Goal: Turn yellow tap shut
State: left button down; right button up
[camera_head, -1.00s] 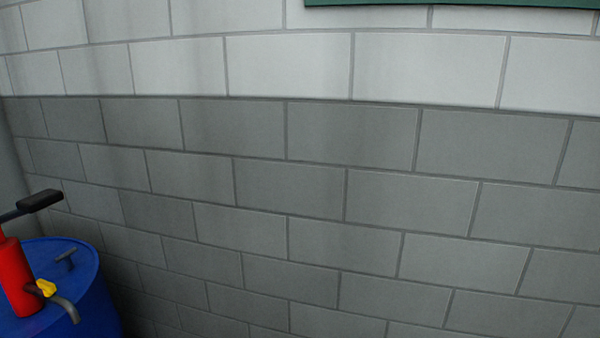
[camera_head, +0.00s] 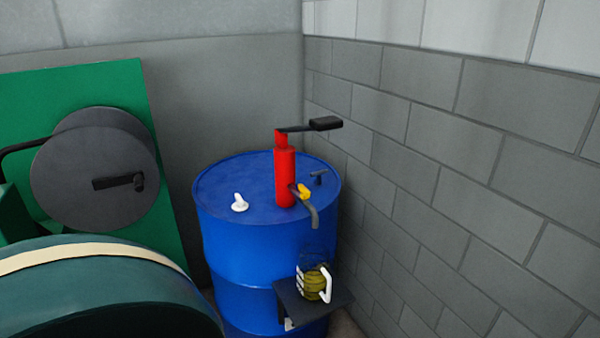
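The yellow tap (camera_head: 303,191) is a small handle on the dark spout (camera_head: 315,214) of a red hand pump (camera_head: 285,178). The pump stands upright on top of a blue drum (camera_head: 265,240) in the corner. The spout bends down over the drum's front right edge. A clear jug (camera_head: 314,280) with a white handle and yellowish contents stands below the spout on a small dark shelf (camera_head: 288,298) at the drum's side. I cannot tell whether liquid is running from the spout. Neither of my grippers is in view.
A black pump lever (camera_head: 325,124) sticks out right from the pump top. A white fitting (camera_head: 239,203) and a dark fitting (camera_head: 319,177) sit on the drum lid. A green machine with a grey disc (camera_head: 80,175) and a large dark green cylinder (camera_head: 100,300) fill the left. A block wall (camera_head: 440,190) stands close on the right.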

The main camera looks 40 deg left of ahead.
aim_at(305, 192)
jog(key=u, duration=1.55)
